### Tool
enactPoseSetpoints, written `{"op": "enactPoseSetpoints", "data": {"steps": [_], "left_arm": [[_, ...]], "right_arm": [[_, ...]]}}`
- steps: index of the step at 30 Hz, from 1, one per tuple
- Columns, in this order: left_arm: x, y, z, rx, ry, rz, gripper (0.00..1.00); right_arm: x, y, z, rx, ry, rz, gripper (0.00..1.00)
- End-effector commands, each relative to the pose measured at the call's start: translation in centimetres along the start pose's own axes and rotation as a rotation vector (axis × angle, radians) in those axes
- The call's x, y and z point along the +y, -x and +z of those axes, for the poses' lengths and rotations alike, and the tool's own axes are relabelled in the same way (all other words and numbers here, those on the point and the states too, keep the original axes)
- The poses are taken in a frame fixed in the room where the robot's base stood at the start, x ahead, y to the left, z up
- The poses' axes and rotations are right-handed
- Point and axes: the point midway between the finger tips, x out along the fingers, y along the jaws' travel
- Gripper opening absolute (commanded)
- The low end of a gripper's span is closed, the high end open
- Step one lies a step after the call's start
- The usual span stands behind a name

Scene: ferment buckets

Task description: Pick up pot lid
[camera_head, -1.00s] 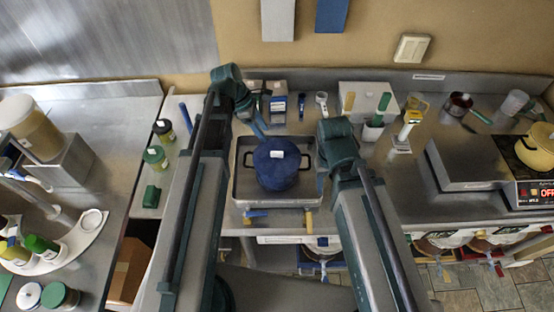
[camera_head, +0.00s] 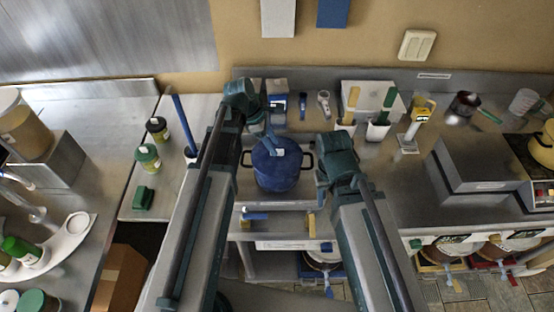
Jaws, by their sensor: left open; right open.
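A dark blue pot (camera_head: 277,182) with a black loop handle on each side stands in a shallow metal tray (camera_head: 300,205) at the middle of the counter. Its blue lid (camera_head: 265,160) is on top, with a pale knob (camera_head: 279,152) at its centre. My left gripper (camera_head: 271,141) is open over the far part of the lid, close to the knob; I cannot tell whether it touches. My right gripper (camera_head: 322,180) is open and empty beside the pot's right side, mostly hidden by its own wrist.
Behind the pot stand a blue and grey box (camera_head: 277,90) and a white box (camera_head: 370,97) with green and yellow handled tools. Jars (camera_head: 147,157) stand to the left. A steel block (camera_head: 480,160) and a yellow pot (camera_head: 543,145) are on the right.

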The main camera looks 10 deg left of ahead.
Motion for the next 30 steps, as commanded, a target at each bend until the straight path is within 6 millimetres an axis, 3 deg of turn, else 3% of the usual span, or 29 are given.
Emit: {"op": "enactPoseSetpoints", "data": {"steps": [1,4,13,21,30], "left_arm": [[0.0,-1.4,-0.2,0.0,-0.002,0.0,0.49],[0.0,-2.3,-0.2,0.0,-0.001,0.0,0.49],[0.0,-2.3,0.0,0.0,0.0,0.0,0.49],[0.0,-2.3,0.0,0.0,0.0,0.0,0.0],[0.0,-2.3,0.0,0.0,0.0,0.0,0.0]], "right_arm": [[-0.1,-1.3,-0.1,0.0,0.001,0.0,0.5],[-0.2,-2.2,-0.1,0.0,0.001,0.0,0.5],[-0.2,-2.1,-0.1,0.0,0.001,0.0,0.5],[-0.2,-2.1,-0.1,0.0,0.0,0.0,0.5],[-0.2,-2.1,-0.1,0.0,0.0,0.0,0.5]]}}
